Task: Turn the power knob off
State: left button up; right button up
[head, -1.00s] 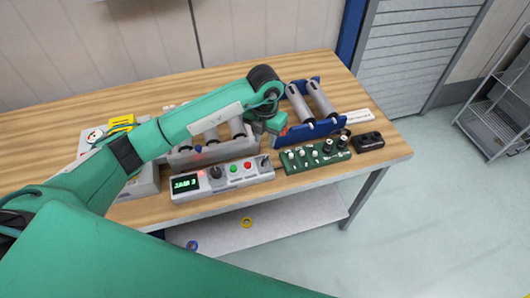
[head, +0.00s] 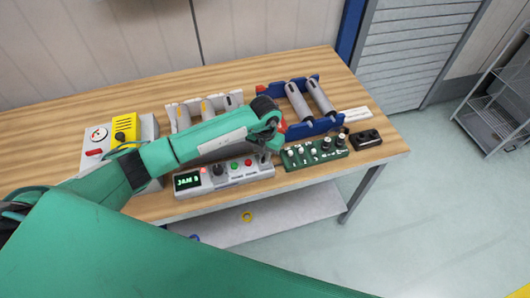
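A grey control box (head: 206,185) lies along the table's front edge, with a lit green display (head: 187,180) at its left end. It carries a black knob (head: 218,170), a green button and a red button. At its right end is another small control (head: 264,159), partly hidden by my gripper. I cannot tell from the labels which one is the power knob. My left gripper (head: 267,147) points down just above and behind the box's right end. Its fingers are too small and too covered to tell open from shut. My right gripper is not in view.
A green board with several small knobs (head: 315,152) sits right of the box, and a black two-knob block (head: 365,139) beyond it. A blue rack (head: 319,126) holds grey cylinders behind. A white rack (head: 173,118) and a yellow device (head: 124,127) stand at left.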

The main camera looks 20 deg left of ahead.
pick_arm(q)
grip_shut()
jog(key=n+b, duration=0.2)
jog(key=n, duration=0.2)
jog(key=shift+a+n, duration=0.1)
jog(key=shift+n, duration=0.2)
jog(key=n+b, duration=0.1)
jog(key=n, duration=0.4)
jog(key=shift+a, duration=0.1)
jog(key=n, duration=0.5)
jog(key=shift+s+a+b, duration=0.1)
jog(key=shift+b, duration=0.25)
jog(key=shift+r+n, duration=0.1)
jog(key=shift+n, duration=1.6)
jog(key=o, duration=0.6)
grip_release()
jog(key=shift+s, duration=0.1)
